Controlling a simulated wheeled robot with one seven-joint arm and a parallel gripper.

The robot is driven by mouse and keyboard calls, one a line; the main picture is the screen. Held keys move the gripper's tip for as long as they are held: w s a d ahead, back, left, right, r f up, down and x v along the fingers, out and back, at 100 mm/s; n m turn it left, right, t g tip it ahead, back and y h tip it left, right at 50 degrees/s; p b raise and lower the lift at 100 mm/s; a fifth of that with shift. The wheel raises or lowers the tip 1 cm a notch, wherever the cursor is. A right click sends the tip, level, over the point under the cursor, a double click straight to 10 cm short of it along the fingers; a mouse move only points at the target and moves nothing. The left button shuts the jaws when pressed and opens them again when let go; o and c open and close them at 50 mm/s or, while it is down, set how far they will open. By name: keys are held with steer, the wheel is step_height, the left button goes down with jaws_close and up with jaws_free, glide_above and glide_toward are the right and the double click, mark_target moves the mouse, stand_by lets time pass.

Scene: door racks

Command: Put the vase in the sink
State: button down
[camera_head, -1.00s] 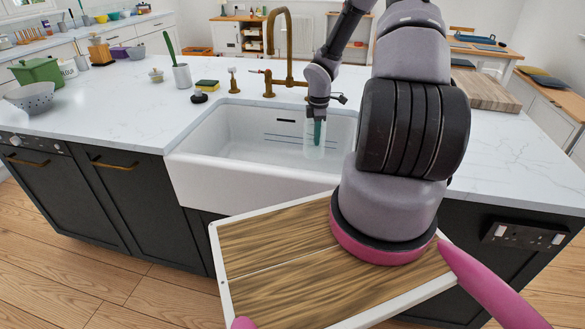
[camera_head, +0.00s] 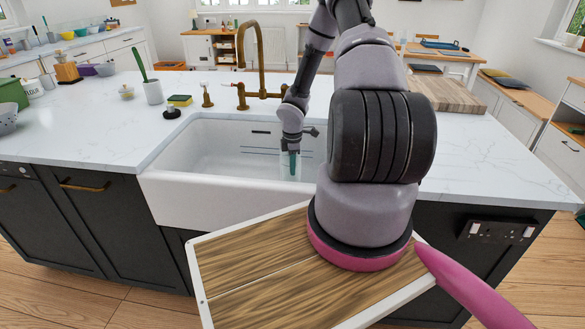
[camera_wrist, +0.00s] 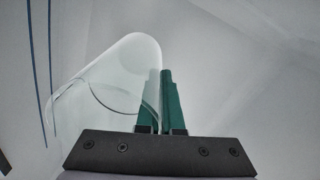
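The vase (camera_head: 296,171) is clear glass and stands out faintly inside the white sink (camera_head: 190,203), near its right end. It also shows in the wrist view as a tilted glass cylinder (camera_wrist: 118,72). My gripper (camera_head: 289,163) reaches down into the sink from above. In the wrist view its two green fingers (camera_wrist: 164,100) are close together at the vase's right wall, one seen through the glass. They look shut on that wall. I cannot tell whether the vase's bottom touches the sink floor.
A brass tap (camera_head: 262,60) rises behind the sink. A sponge (camera_head: 180,100) and a white pot with a green brush (camera_head: 153,92) stand left of it. A wooden board (camera_head: 447,94) lies at the right. The white countertop (camera_head: 480,150) in front of it is clear.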

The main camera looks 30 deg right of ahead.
steer(key=c, duration=1.1)
jaws_free()
step_height(320, 180, up, 13)
steer(key=s+a+r+m+t+h, duration=0.1)
steer(key=s+a+r+m, duration=0.15)
steer(key=r, duration=0.55)
steer(key=s+a+r+m+t, duration=0.15)
steer(key=r+m, duration=0.25)
steer(key=r, duration=0.5)
steer(key=s+a+r+m+h, duration=0.1)
steer(key=s+r+m, duration=0.2)
steer(key=r, duration=0.5)
steer(key=s+a+r+m+t+y, duration=0.1)
steer(key=s+a+r+m, duration=0.2)
steer(key=s+r, duration=0.2)
steer(key=s+a+r+m+t+y, duration=0.1)
steer(key=s+a+r+m+t, duration=0.1)
steer(key=s+r, duration=0.3)
steer(key=s+a+r+m+t+y, duration=0.1)
steer(key=s+a+r+m+y, duration=0.1)
steer(key=s+a+r+m, duration=0.2)
steer(key=shift+s+a+r+m+t, duration=0.15)
steer(key=shift+s+r, duration=0.1)
steer(key=shift+s, duration=0.25)
steer(key=shift+s+a+r, duration=0.2)
steer(key=shift+s, duration=0.25)
steer(key=shift+s+a+r+m+t, duration=0.15)
steer(key=shift+s+r, duration=0.1)
steer(key=shift+s, duration=0.25)
